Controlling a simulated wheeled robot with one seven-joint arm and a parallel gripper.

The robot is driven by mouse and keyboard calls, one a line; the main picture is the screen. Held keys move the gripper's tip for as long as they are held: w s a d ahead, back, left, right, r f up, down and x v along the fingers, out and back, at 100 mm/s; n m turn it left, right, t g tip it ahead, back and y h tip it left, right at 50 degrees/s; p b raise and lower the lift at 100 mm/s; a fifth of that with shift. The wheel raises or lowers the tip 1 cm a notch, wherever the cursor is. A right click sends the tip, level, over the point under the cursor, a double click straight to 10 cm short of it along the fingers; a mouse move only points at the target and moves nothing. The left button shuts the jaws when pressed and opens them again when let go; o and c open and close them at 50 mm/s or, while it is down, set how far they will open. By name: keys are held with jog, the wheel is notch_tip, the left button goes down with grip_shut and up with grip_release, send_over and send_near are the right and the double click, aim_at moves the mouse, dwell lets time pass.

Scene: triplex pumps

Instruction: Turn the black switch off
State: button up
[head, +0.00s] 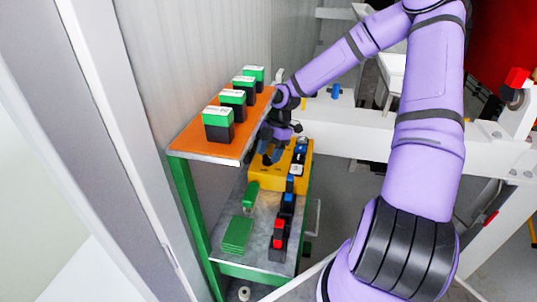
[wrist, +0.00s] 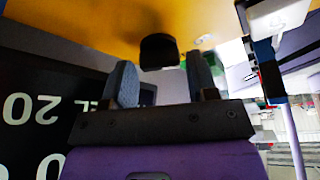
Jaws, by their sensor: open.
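The yellow box (head: 262,178) stands on the lower shelf in the head view and fills the top of the wrist view (wrist: 90,22). A black switch (wrist: 158,51) sticks out of its yellow face in the wrist view. In the head view I cannot make it out behind my gripper. My gripper (head: 271,150) is at the box's upper left, under the edge of the orange shelf. In the wrist view my gripper (wrist: 161,78) is open, with one grey finger to each side of the switch. The switch lies just beyond the fingertips; I cannot tell whether they touch it.
The orange shelf (head: 188,141) holds several black-and-green boxes close above my gripper. A white switch (wrist: 275,15) is at upper right in the wrist view. A black panel with white lettering (wrist: 40,110) is close on the left. Red and blue parts (head: 279,232) stand on the lower shelf.

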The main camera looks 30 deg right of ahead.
jog(key=shift+a+f, duration=0.15)
jog(key=shift+f, duration=0.25)
jog(key=shift+c, duration=0.2)
jog(key=c, duration=0.6)
jog(key=shift+m, duration=0.3)
jog(key=m+t, duration=0.2)
jog(key=m, duration=0.3)
jog(key=shift+s, duration=0.15)
jog(key=m+t, duration=0.1)
jog(key=m, duration=0.2)
jog(key=m+t+h, duration=0.1)
jog(key=m, duration=0.2)
jog(key=shift+m+t, duration=0.3)
